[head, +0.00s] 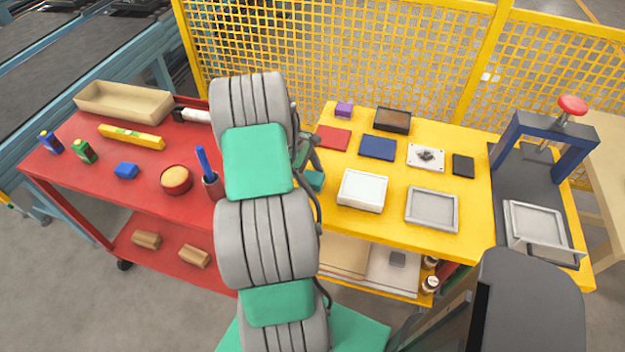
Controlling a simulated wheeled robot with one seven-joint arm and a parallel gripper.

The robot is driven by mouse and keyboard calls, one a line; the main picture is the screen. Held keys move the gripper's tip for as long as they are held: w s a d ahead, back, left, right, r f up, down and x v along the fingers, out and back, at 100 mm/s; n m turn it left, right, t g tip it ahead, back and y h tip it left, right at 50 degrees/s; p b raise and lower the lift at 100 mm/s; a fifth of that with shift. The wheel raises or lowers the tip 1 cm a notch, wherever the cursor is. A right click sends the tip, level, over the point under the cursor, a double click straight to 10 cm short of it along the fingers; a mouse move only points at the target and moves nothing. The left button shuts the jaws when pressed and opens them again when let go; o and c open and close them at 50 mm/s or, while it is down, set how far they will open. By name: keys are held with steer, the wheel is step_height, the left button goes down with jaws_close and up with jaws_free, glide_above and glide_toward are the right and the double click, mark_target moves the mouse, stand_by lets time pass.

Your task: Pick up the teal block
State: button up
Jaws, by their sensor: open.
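A small teal block (316,181) sits on the left part of the yellow table, right beside my arm in the head view. My grey and green arm covers its left side, so only part of it shows. My arm rises through the middle of the view, between the red cart and the yellow table.
A blue-framed press (545,130) stands right. The red cart (95,185) is left; a yellow mesh fence (400,55) stands behind.

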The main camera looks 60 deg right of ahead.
mark_target(317, 178)
steer(key=shift+c, duration=0.4)
steer(key=c, duration=1.4)
steer(key=shift+r, duration=0.1)
steer(key=shift+r, duration=0.25)
step_height(317, 178, up, 3)
steer(key=shift+f+b, duration=0.15)
steer(key=shift+b, duration=0.15)
steer(key=a+r, duration=0.3)
steer(key=a, duration=0.1)
steer(key=s+a+r, duration=0.1)
steer(key=a+r, duration=0.2)
steer(key=a, duration=0.2)
steer(key=a+r, duration=0.3)
steer(key=a, duration=0.2)
steer(key=shift+s+r, duration=0.25)
steer(key=shift+r, duration=0.05)
